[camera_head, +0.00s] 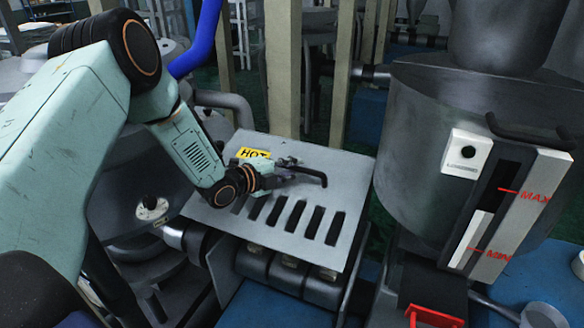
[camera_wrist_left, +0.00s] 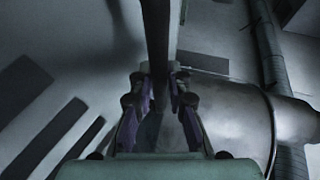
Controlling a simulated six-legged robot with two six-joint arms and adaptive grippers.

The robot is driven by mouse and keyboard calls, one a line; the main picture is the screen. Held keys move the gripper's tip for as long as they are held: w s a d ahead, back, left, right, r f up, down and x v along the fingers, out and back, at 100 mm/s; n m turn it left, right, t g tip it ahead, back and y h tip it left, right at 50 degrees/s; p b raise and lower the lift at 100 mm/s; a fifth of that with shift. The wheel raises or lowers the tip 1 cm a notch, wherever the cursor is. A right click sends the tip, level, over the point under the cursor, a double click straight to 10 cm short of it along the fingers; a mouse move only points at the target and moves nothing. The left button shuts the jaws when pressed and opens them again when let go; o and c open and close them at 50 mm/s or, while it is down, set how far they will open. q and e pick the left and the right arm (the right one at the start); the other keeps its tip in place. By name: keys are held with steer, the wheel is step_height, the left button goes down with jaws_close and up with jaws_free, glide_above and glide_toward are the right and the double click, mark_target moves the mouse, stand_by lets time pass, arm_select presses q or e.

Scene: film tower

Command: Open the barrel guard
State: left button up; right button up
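The barrel guard (camera_head: 318,162) is a pale grey slotted plate with a yellow HOT label (camera_head: 253,153). It lies sloping over a row of rollers, its lower edge just above them. A dark bar handle (camera_head: 312,173) stands on its upper part. My left gripper (camera_head: 285,174) is at the handle's left end. In the left wrist view, the handle (camera_wrist_left: 158,40) runs between the two fingers (camera_wrist_left: 160,97), which look closed against its sides; the contact itself is dark. My right gripper is not in view.
A large grey metal hopper (camera_head: 408,150) with a MAX/MIN level gauge (camera_head: 510,210) stands close on the right. Upright beige posts (camera_head: 283,70) stand behind the guard. A rounded grey machine (camera_head: 140,205) is on the left. A red bracket (camera_head: 435,318) sits at the lower right.

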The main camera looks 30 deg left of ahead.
mark_target(279, 211)
arm_select(q)
jaws_close()
steer(key=shift+t, duration=0.7)
steer(key=s+f+b, duration=0.2)
steer(key=s+f, duration=0.1)
steer(key=s+f+b, duration=0.1)
steer(key=s+f, duration=0.3)
steer(key=shift+s+d+f+b, duration=0.1)
steer(key=shift+s+d+b, duration=0.1)
steer(key=shift+s+b, duration=0.15)
steer(key=shift+s+f, duration=0.25)
steer(key=shift+f, duration=0.1)
steer(key=o, duration=0.5)
jaws_free()
steer(key=shift+w, duration=0.15)
steer(key=shift+r, duration=0.1)
